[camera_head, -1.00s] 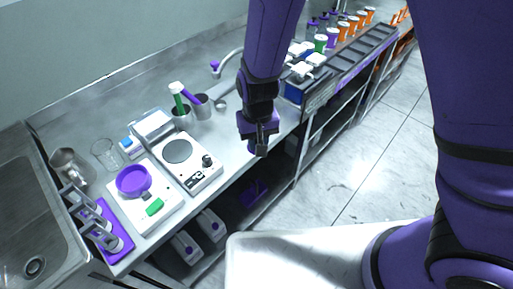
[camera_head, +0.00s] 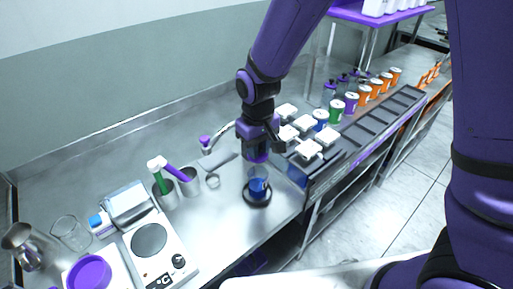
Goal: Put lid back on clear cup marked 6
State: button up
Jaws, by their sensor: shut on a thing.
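A small clear cup (camera_head: 258,183) with blue liquid stands upright on a dark round base (camera_head: 259,200) on the steel counter, left of the dark rack. No number can be read on it. My gripper (camera_head: 258,155) points down just above the cup and overlaps its top in this view. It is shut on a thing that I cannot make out. No lid shows clearly, and whether anything touches the cup rim is hidden.
The dark rack (camera_head: 352,136) at right holds several white-topped containers, with colored bottles behind. Counter (camera_head: 222,222) in front of the cup is clear.

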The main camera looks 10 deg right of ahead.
jog(key=shift+f, duration=2.85)
jog(key=shift+f, duration=0.15)
jog(key=o, duration=1.5)
jog(key=shift+c, duration=0.2)
jog(key=shift+r, duration=3.55)
grip_shut()
